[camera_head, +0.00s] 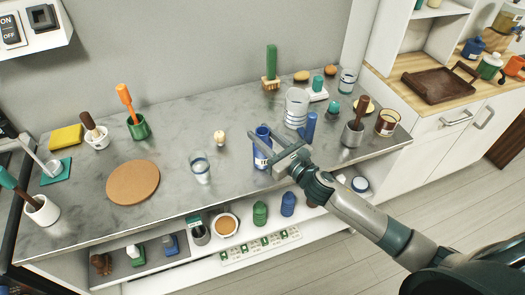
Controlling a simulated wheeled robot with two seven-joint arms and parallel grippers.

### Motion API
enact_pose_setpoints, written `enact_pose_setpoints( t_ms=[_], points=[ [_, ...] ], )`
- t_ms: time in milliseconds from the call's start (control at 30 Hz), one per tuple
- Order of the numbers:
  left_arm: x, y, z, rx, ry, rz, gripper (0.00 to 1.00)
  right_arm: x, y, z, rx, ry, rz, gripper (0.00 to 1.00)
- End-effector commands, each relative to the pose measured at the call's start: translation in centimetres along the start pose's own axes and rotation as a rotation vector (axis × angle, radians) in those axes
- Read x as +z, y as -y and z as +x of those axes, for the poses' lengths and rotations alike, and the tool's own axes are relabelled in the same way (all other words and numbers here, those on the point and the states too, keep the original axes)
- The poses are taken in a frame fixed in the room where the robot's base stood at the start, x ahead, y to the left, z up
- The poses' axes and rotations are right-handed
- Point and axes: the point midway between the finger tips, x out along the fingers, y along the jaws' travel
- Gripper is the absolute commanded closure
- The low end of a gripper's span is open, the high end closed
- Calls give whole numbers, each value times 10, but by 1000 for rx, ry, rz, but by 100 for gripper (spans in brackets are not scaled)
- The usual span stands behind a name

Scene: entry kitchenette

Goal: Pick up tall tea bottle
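A tall blue bottle (262,133) with a pale label low on its side stands upright on the grey counter, near its front edge; I take it to be the tea bottle. My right gripper (269,152) comes in from the lower right and its fingers are at the bottle. The fingers are spread apart and cover part of the bottle's side. I cannot tell whether they press on it. My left gripper is out of view.
A clear glass (201,168) stands left of the bottle, and a small pale knobbed item (220,137) is behind it. A ribbed glass (296,106) and a blue cylinder (310,127) stand close on the right. A round cork mat (133,183) lies further left.

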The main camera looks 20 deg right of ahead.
Motion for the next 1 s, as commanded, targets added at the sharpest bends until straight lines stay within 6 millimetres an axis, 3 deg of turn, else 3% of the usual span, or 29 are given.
enact_pose_setpoints(
  t_ms=[567, 767, 900, 1000],
  points=[
    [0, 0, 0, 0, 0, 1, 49, 7, 1, 1, 1, 4, -3, 100],
    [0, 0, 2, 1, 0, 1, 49, 22, 0, 0, 3, 6, -5, 100],
    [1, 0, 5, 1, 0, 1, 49, 43, 0, 1, 3, 8, -6, 100],
    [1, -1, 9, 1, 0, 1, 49, 48, 13, -4, 0, 4, -8, 100]
  ],
)
